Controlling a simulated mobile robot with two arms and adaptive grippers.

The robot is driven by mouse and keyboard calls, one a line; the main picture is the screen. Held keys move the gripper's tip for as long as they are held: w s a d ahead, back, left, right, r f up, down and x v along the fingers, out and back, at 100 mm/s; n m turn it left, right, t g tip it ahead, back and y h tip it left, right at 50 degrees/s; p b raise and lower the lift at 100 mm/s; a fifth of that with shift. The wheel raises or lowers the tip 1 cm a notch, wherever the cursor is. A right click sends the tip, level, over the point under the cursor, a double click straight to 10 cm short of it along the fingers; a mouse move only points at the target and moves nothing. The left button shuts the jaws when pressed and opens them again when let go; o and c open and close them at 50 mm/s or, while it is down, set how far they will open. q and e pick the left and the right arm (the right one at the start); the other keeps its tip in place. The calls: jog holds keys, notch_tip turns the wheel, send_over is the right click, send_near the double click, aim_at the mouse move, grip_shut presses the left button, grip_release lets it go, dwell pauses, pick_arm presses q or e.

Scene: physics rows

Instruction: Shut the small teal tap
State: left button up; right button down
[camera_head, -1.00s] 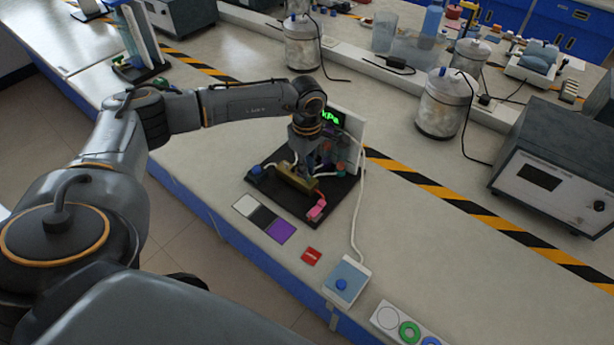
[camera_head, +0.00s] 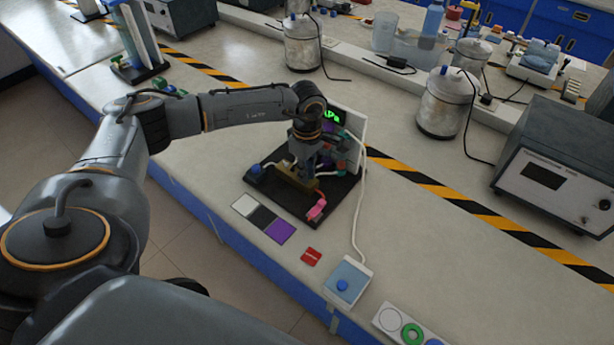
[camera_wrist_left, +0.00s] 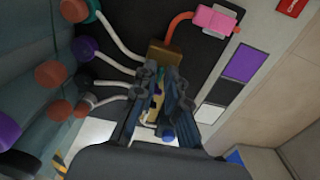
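My left gripper (camera_head: 312,172) points down over a dark board (camera_head: 285,205) with a brass block (camera_head: 296,185) on it. In the left wrist view its two dark fingers (camera_wrist_left: 160,75) stand a small gap apart beside the brass block (camera_wrist_left: 168,53); what lies deep between them is unclear. A teal collar with a reddish knob (camera_wrist_left: 92,6) is at the top left of that view, clear of the fingers, with a pale tube running to the block. In the head view a teal-and-red fitting (camera_head: 341,166) shows right of the gripper. I cannot tell whether the tap is open or shut.
Purple (camera_wrist_left: 84,48) and black fittings with reddish knobs stand near the teal one. A pink clip (camera_head: 316,210) sits at the board's front. A display panel (camera_head: 352,130) stands behind. A blue-button box (camera_head: 347,281) and red card (camera_head: 311,256) lie on the bench.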

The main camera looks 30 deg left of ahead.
pick_arm(q)
jog(key=shift+r, duration=0.3)
jog(key=shift+c, duration=0.2)
grip_shut()
jog(key=m+b, duration=0.2)
jog(key=m, duration=0.1)
jog(key=shift+f, duration=0.25)
jog(key=m+b, duration=0.1)
jog(key=m, duration=0.1)
jog(key=shift+r+m, duration=0.1)
jog(key=shift+m, duration=0.2)
jog(key=shift+r+m, duration=0.15)
jog(key=shift+m, duration=0.45)
